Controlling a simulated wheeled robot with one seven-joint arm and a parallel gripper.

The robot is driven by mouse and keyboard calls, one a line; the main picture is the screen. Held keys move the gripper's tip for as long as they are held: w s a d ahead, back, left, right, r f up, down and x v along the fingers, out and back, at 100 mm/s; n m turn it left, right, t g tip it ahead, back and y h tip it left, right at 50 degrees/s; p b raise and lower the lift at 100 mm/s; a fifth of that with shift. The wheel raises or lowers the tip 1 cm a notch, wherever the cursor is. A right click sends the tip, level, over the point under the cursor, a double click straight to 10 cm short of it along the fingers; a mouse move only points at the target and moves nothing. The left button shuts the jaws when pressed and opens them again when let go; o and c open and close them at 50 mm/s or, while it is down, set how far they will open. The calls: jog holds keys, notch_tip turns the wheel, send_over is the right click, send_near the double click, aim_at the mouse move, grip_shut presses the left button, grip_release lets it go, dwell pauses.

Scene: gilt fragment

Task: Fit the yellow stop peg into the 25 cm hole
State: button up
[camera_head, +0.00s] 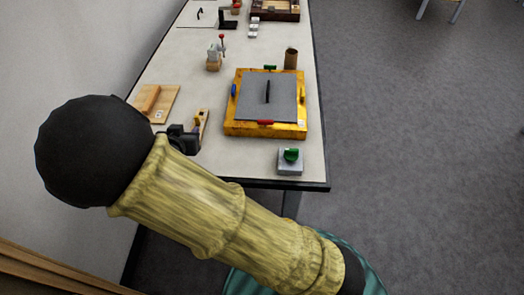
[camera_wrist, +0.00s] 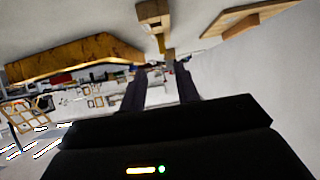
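A narrow wooden piece (camera_head: 204,117) lies near the left edge of the table, with a small dark and yellow part on it. I cannot tell whether that part is the yellow stop peg, and no 25 cm hole can be made out. My gripper (camera_head: 183,137) is just beside the near end of this piece, partly hidden by my arm. In the wrist view the fingers of my gripper (camera_wrist: 160,76) stand apart with nothing visible held between them. The wooden piece (camera_wrist: 153,14) shows beyond the fingertips, at the top of that view.
A yellow frame with a grey panel (camera_head: 267,97) lies right of my gripper. A grey block with a green knob (camera_head: 290,162) is at the near right corner. A wooden board (camera_head: 168,112) with an orange block lies left. A brown cup (camera_head: 291,58) stands behind the frame.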

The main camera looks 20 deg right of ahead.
jog(key=d, duration=0.1)
jog(key=d+g+y, duration=0.1)
jog(key=d, duration=0.1)
jog(key=d+f+g+y, duration=0.1)
jog(key=d, duration=0.1)
jog(key=shift+s+n, duration=0.1)
jog(key=shift+n, duration=0.2)
jog(key=s+d+g, duration=0.1)
jog(key=s+d+g+y, duration=0.1)
jog(key=shift+d+r+n, duration=0.1)
jog(key=shift+d+n, duration=0.2)
jog(key=shift+d, duration=0.05)
jog(key=s+d+r+n+g, duration=0.1)
jog(key=s+d+g, duration=0.1)
jog(key=s+d, duration=0.4)
jog(key=s+d+r+n+g+y, duration=0.1)
jog(key=s+d+r+g, duration=0.1)
jog(key=s+d, duration=0.5)
jog(key=shift+s+n+g, duration=0.3)
jog(key=shift+s+g, duration=0.2)
jog(key=shift+s, duration=0.55)
jog(key=w+p+v, duration=0.1)
jog(key=p+v, duration=0.6)
jog(key=shift+w+r, duration=0.25)
jog(key=shift+w, duration=0.1)
